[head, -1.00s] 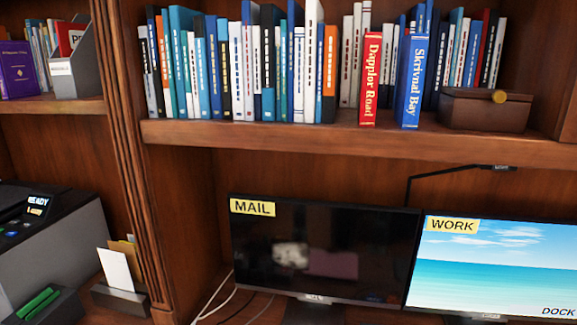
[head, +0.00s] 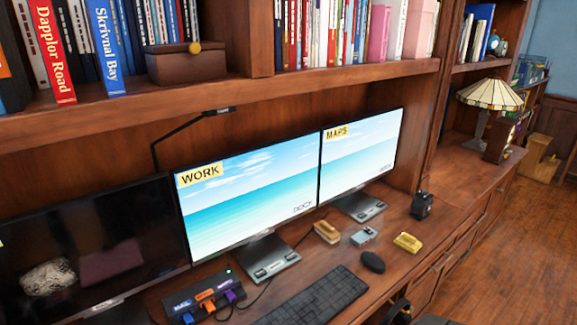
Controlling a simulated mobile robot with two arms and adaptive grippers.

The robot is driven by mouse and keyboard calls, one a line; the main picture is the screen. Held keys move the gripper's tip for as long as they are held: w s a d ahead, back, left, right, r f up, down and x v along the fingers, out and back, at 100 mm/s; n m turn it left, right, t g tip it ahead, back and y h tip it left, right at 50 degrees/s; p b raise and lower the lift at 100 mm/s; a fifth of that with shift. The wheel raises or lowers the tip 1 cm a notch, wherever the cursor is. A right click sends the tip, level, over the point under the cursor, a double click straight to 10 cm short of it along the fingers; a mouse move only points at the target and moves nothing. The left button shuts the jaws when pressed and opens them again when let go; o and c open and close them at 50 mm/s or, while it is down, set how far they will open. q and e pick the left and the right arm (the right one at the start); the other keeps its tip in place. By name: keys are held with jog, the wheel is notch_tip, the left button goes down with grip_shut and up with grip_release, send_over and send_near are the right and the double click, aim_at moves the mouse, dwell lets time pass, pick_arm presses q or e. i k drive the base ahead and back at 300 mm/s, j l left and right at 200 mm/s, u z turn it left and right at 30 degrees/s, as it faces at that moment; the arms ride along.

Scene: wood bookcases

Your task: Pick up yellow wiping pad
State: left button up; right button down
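A small yellow block (head: 408,242), which looks like the wiping pad, lies on the wooden desk right of the monitors in the head view. It lies behind the black mouse and apart from it. A tan and brown block (head: 327,232) lies further left, in front of the monitor stands, with a small grey-blue item (head: 364,236) between the two. Neither of my grippers shows in the head view.
The WORK monitor (head: 245,195) and MAPS monitor (head: 360,155) stand behind. A keyboard (head: 315,298), black mouse (head: 372,262) and cable hub (head: 203,298) are in front. A black device (head: 421,205) stands behind the yellow block. A shelf (head: 300,80) overhangs the desk; open floor (head: 530,240) is right.

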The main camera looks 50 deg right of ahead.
aim_at(410, 243)
jog(key=z, duration=2.45)
jog(key=u, duration=1.9)
jog(key=z, duration=1.9)
jog(key=i+l+z, duration=0.45)
jog(key=i+z, duration=0.2)
jog(key=i, duration=0.15)
